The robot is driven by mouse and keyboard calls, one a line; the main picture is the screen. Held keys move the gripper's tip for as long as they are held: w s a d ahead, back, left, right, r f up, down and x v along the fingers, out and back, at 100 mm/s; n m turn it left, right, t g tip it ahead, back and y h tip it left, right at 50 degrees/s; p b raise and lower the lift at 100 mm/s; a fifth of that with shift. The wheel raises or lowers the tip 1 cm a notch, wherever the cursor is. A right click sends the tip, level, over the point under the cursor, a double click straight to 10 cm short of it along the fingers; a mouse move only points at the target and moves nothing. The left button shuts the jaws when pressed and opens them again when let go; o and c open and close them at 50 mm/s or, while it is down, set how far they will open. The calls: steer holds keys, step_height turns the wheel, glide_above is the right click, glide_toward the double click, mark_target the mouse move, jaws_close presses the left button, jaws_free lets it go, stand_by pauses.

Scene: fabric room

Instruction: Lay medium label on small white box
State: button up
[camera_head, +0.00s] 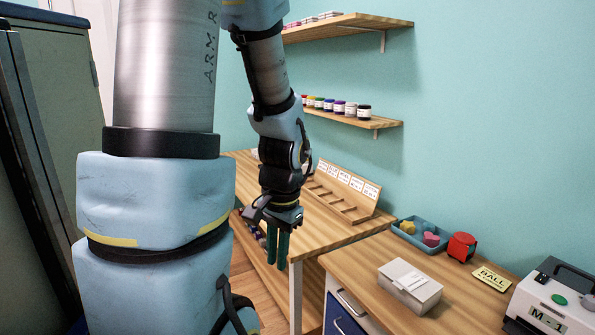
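A small white box (410,285) with a lid sits on the front wooden cabinet top. A yellowish label (491,279) reading "BALL" lies flat to its right, apart from it. Several white cards with small print stand in a wooden rack (322,203) on the table behind; I cannot tell which label is the medium one. My gripper (278,247) points down in front of the table's edge, left of the box and well apart from it. Its two green fingers appear side by side, and their gap is unclear from this angle. No held object shows.
A blue tray (408,238) with coloured pieces and a red object (461,247) stand behind the box. A white machine (553,302) marked "M-1" is at the right. Wall shelves (375,122) hold small jars. My arm hides part of the table (325,232).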

steer(key=a+n, duration=0.1)
steer(key=n, duration=0.1)
steer(key=r+n, duration=0.1)
steer(key=n, duration=0.1)
steer(key=a+n+t+h, duration=0.1)
steer(key=n, duration=0.1)
steer(key=shift+w+a+r, duration=0.1)
steer(key=shift+a+r, duration=0.15)
steer(key=shift+a, duration=0.05)
stand_by(0.8)
